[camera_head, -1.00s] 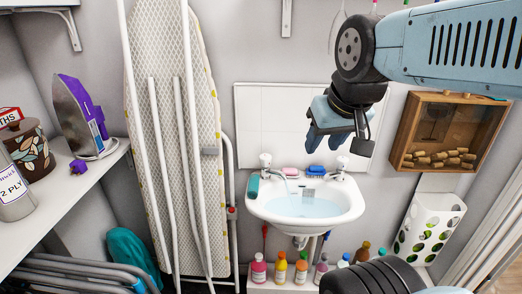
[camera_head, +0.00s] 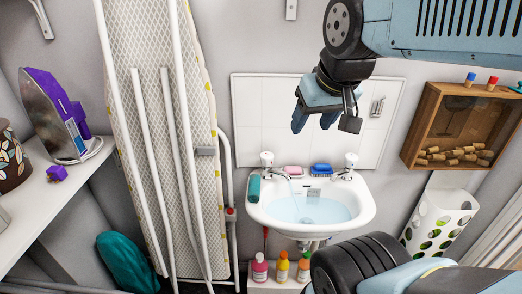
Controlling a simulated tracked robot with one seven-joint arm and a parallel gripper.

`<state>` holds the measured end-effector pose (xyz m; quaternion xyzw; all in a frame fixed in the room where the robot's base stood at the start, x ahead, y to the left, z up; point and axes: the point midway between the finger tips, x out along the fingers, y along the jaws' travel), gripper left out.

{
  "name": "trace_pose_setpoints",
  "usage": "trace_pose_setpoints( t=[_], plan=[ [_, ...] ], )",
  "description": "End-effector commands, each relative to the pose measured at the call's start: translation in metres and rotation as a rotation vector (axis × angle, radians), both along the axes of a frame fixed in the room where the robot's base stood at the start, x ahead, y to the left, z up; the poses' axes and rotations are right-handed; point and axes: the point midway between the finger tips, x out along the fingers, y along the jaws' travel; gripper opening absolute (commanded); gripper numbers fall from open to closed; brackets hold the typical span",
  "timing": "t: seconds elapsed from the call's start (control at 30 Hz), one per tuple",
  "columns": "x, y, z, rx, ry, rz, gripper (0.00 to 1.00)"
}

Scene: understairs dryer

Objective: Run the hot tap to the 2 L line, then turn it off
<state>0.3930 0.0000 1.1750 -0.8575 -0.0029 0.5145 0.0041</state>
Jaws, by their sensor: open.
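A white wall basin (camera_head: 368,207) holds pale blue water (camera_head: 310,208). A left tap (camera_head: 267,160) and a right tap (camera_head: 351,161) with white tops stand at its back corners. A curved spout reaches over the bowl from the left tap, with what looks like a thin stream below it. I cannot tell from the picture which tap is hot, and no 2 L line can be made out. My gripper (camera_head: 314,122) is open and empty. It shows in front of the tiled splashback, above the basin in the picture and between the taps, apart from both.
A teal item (camera_head: 254,188), a pink soap (camera_head: 292,171) and a blue brush (camera_head: 321,169) lie on the basin rim. An ironing board (camera_head: 150,100) leans at left. Bottles (camera_head: 282,268) stand below. A wooden cork box (camera_head: 423,120) hangs at right above a white holder (camera_head: 438,222).

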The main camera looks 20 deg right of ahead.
Motion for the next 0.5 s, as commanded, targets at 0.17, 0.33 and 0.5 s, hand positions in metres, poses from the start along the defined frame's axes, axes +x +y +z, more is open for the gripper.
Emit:
trace_pose_setpoints(
  t=[0.17,0.33,0.5],
  plan=[
    [0.017,-0.001,-0.007,0.068,0.025,0.008,0.74],
    [0.044,-0.003,-0.022,0.157,0.072,0.000,0.77],
    [0.071,-0.004,-0.042,0.223,0.127,-0.022,0.77]
  ],
)
